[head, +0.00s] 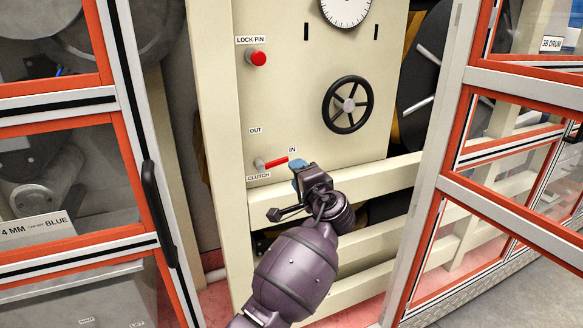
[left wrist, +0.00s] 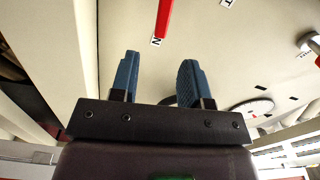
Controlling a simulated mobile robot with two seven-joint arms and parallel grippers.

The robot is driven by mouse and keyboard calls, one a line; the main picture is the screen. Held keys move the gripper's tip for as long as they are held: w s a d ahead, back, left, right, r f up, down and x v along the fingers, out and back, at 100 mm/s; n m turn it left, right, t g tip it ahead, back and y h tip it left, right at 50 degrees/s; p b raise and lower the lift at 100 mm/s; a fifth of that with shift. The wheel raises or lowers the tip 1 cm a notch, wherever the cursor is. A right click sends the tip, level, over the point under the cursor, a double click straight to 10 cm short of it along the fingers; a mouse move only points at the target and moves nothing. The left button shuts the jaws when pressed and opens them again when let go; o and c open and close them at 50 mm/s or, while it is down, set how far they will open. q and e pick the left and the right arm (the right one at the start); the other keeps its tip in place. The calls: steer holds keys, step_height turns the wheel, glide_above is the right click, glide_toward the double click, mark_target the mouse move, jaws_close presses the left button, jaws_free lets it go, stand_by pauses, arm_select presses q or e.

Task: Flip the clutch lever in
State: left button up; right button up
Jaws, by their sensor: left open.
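The clutch lever (head: 274,162) is a short red handle on a pale pivot on the cream panel, above the CLUTCH label. It points right, its tip close to the IN label (head: 292,150); the OUT label (head: 255,130) is above the pivot. My left gripper (head: 297,165) is just right of and below the lever's tip, apart from it. In the left wrist view, the blue fingers of my left gripper (left wrist: 157,62) are spread with nothing between them. The red lever (left wrist: 164,18) shows beyond them, at the top. My right gripper is in neither view.
A red LOCK PIN knob (head: 258,58), a black handwheel (head: 348,105) and a dial (head: 345,10) are on the panel. A cream rail (head: 385,180) crosses below the lever. Orange-edged framed doors stand on both sides; the left one has a black handle (head: 157,205).

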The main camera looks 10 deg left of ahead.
arm_select(q)
steer(key=shift+v, duration=1.2)
steer(key=s+a+f+n+g+h, duration=0.1)
steer(key=s+a+f+n+h, duration=0.1)
steer(key=s+a+f, duration=0.4)
steer(key=s+a+f+n+g+h, duration=0.1)
steer(key=s+a+f+n+h, duration=0.2)
steer(key=s+f, duration=1.3)
steer(key=s+a+f+n+g+h, duration=0.1)
steer(key=s+a+f+n+h, duration=0.2)
steer(key=s+a+f, duration=0.6)
steer(key=s+f+h, duration=0.1)
steer(key=s+f, duration=0.1)
steer(key=s, duration=0.4)
steer(key=shift+h, duration=0.4)
steer(key=shift+f, duration=0.15)
